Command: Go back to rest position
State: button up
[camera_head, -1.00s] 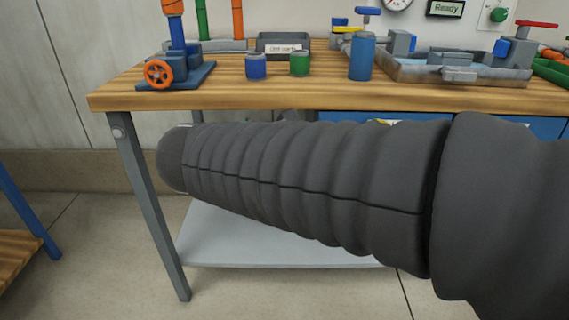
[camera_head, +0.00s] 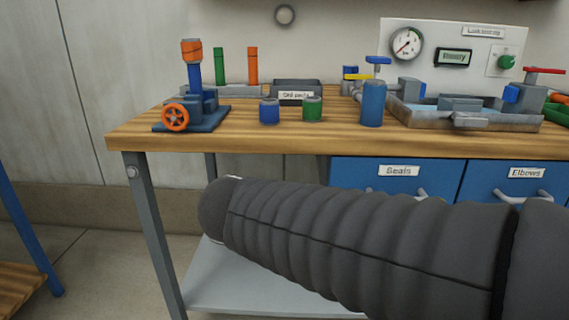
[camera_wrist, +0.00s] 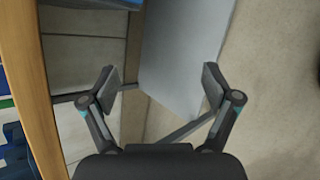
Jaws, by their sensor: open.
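My gripper (camera_wrist: 157,88) shows in the wrist view with its two fingers spread wide apart. Nothing is between the fingers. Beyond them are the floor tiles and the grey lower shelf (camera_wrist: 180,50) of the workbench. In the head view my gripper is not visible; only my dark ribbed arm crosses the lower right, in front of the bench. The wooden bench top (camera_head: 240,140) lies above and behind the arm. It also shows along the left edge of the wrist view (camera_wrist: 35,95).
On the bench stand an orange-wheeled valve (camera_head: 176,117), a blue cup (camera_head: 269,111), a green cup (camera_head: 312,109), a blue cylinder (camera_head: 372,103), a parts box (camera_head: 297,86) and a metal tray (camera_head: 470,120). Blue drawers (camera_head: 440,175) hang below. Floor at left is partly clear.

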jog(key=s+d+f+m+g+y+p, duration=0.1)
jog(key=s+d+f+m+g+y, duration=0.3)
jog(key=s+f+m, duration=0.5)
jog(key=s+d+r+m+p, duration=0.1)
jog(key=s+d+r+m, duration=0.1)
jog(key=s+d+m, duration=0.4)
jog(key=d+m, duration=0.2)
jog(key=m, duration=0.1)
jog(key=shift+s+d+r+y+p, duration=0.3)
jog(key=shift+s+y, duration=0.1)
